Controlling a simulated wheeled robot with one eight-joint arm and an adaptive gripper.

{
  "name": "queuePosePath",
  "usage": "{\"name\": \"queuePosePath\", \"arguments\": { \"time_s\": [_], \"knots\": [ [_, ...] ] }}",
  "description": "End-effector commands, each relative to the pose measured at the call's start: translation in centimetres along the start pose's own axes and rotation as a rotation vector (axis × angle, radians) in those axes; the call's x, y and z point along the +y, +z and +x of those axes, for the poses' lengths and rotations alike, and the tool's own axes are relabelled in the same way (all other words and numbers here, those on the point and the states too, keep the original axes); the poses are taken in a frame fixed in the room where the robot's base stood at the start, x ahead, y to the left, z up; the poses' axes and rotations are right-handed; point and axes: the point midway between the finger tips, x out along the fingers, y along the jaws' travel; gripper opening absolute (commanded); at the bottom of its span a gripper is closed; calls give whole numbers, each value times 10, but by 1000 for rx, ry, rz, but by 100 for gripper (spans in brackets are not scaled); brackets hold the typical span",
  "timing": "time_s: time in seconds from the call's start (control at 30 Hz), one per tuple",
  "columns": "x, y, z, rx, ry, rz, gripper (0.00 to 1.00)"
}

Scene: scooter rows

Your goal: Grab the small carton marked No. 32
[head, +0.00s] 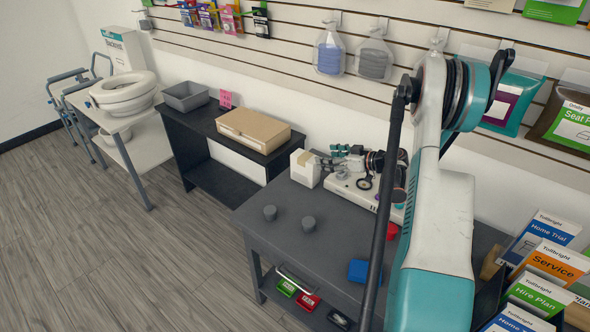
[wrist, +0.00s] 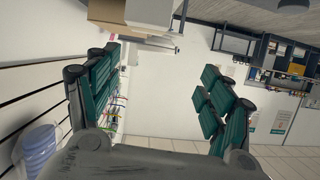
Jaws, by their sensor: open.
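A small white carton (head: 305,168) with a tan patch on top stands on the grey table, near its back left. No number is readable on it. My gripper (head: 335,155) is just right of the carton, its fingers pointing left towards it. In the wrist view my gripper (wrist: 160,88) has its teal-padded fingers spread wide with nothing between them. A pale box face (wrist: 150,12), probably the carton, is cut off at the top edge there, outside the fingers.
The grey table (head: 330,228) also holds two grey knobs (head: 270,212), a blue block (head: 358,271) and a red piece (head: 392,231). A larger tan box (head: 252,130) and a grey bin (head: 186,96) sit on the black table. Brochures (head: 550,262) stand at right.

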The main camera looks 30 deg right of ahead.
Motion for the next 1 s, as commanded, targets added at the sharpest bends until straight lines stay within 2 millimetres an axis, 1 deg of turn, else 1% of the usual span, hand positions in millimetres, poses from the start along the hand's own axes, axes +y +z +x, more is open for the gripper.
{"name": "queuePosePath", "arguments": {
  "time_s": [0.03, 0.1, 0.2, 0.27, 0.37, 0.6, 0.7, 0.8, 1.0],
  "knots": [
    [10, 13, -6, 10, 17, -9, 74],
    [19, 24, -12, 22, 32, -24, 74],
    [25, 35, -17, 30, 45, -37, 74],
    [27, 38, -15, 33, 47, -41, 74],
    [28, 39, -4, 34, 47, -43, 74],
    [29, 37, 42, 33, 46, -42, 74],
    [31, 36, 56, 33, 47, -42, 74],
    [31, 36, 64, 33, 47, -42, 74],
    [32, 34, 74, 33, 48, -42, 74]
  ]
}}
